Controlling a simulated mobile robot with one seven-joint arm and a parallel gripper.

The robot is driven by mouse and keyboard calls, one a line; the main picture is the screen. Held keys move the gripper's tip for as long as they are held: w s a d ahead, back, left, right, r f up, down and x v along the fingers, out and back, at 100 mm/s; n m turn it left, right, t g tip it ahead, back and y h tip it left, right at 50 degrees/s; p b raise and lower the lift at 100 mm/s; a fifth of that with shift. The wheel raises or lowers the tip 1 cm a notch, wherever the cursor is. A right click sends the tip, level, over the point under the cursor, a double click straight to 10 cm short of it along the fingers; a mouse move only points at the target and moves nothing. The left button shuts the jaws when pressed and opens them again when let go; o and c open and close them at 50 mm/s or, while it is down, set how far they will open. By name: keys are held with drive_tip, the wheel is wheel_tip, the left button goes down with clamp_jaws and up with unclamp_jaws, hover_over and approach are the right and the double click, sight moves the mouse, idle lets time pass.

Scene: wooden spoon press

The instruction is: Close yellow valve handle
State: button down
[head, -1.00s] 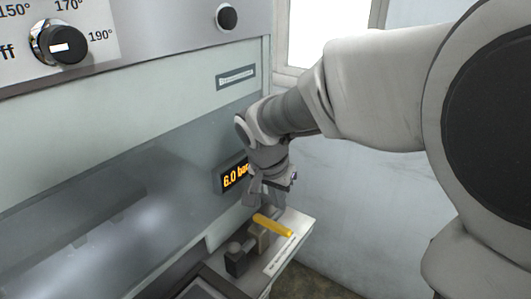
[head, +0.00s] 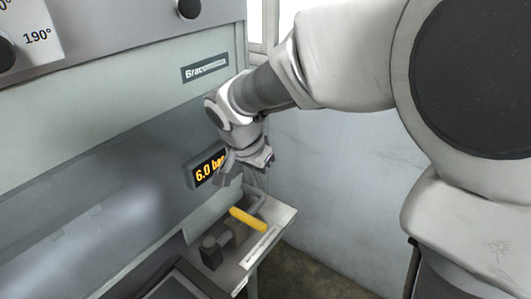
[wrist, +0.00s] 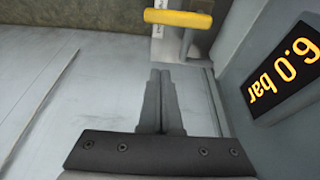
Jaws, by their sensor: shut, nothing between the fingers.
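The yellow valve handle (head: 248,219) sits on a grey valve on the small ledge at the machine's right end. In the head view it lies slanted, running down to the right. In the wrist view the yellow handle (wrist: 178,18) shows at the top, lying across the picture. My gripper (head: 250,175) is above the handle and apart from it, beside the pressure display. In the wrist view my gripper's fingers (wrist: 160,75) are together with nothing between them, and a gap separates their tips from the handle.
The pressure display (head: 206,168) reads 6.0 bar, and it is close to the fingers' right in the wrist view (wrist: 287,72). A dark block (head: 211,252) stands on the ledge left of the handle. A pale wall (head: 335,190) is behind, with open floor (head: 315,275) below.

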sight(256, 219)
drive_tip(key=x, duration=1)
drive_tip(key=shift+s+a, duration=0.6)
drive_tip(key=shift+s, duration=0.2)
drive_tip(key=shift+s+a, duration=0.6)
drive_tip(key=shift+s, duration=0.25)
drive_tip(key=shift+b, duration=0.45)
drive_tip(key=shift+s+a+f+b, duration=0.15)
drive_tip(key=shift+s+a+b, duration=0.1)
drive_tip(key=shift+b, duration=0.5)
drive_tip(key=shift+s+a+m, duration=0.1)
drive_tip(key=shift+s+m, duration=0.1)
drive_tip(key=shift+m, duration=0.2)
